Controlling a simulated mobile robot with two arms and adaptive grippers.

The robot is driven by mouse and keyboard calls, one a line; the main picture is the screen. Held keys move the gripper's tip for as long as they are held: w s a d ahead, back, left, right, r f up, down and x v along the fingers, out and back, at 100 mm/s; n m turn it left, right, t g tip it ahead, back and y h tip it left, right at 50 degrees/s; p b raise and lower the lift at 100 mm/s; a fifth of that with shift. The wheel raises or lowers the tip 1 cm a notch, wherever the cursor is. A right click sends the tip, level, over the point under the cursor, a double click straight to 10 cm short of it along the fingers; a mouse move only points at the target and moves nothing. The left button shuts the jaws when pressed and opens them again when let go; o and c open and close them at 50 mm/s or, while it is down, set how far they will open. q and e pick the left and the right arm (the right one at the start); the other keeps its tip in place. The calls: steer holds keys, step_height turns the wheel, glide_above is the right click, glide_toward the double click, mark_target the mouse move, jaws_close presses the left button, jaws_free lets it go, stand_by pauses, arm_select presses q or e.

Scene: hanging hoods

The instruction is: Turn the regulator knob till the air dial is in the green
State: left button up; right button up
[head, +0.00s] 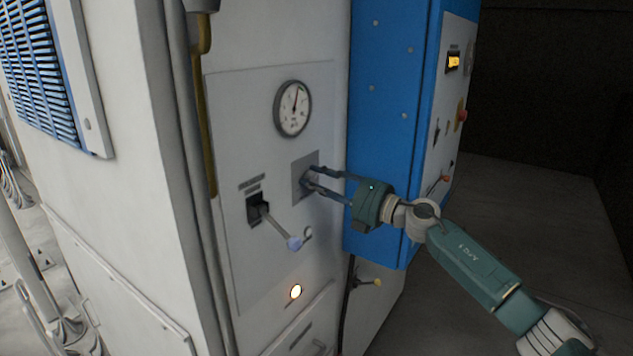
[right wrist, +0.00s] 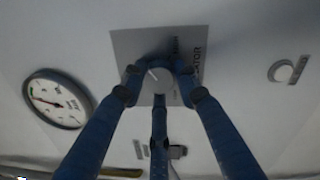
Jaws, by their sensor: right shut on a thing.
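The regulator knob (right wrist: 158,82) is a pale round knob with a line mark, on a grey square plate (right wrist: 120,45) marked REGULATOR. My right gripper (head: 314,180) is shut on the knob, its blue fingers around it in the right wrist view (right wrist: 158,88). In the head view the fingers largely hide the knob. The air dial (head: 293,108) is a round white gauge above and left of the plate, and it also shows in the right wrist view (right wrist: 58,98). In the head view its needle points nearly straight up. My left gripper is not in view.
A lever with a pale blue ball (head: 294,243) sticks out below and left of the plate, near a small white button (head: 308,233). A lit lamp (head: 296,291) is lower down. A blue cabinet (head: 388,110) stands close on the right. Dark floor at right is open.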

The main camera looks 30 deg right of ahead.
steer(key=o, duration=1.2)
steer(key=shift+d+r, duration=0.15)
steer(key=shift+c, duration=0.2)
steer(key=shift+s, duration=0.1)
steer(key=shift+s+d+f, duration=0.1)
steer(key=shift+s+f, duration=0.15)
steer(key=v, duration=1.1)
steer(key=shift+s, duration=0.15)
steer(key=shift+d, duration=0.15)
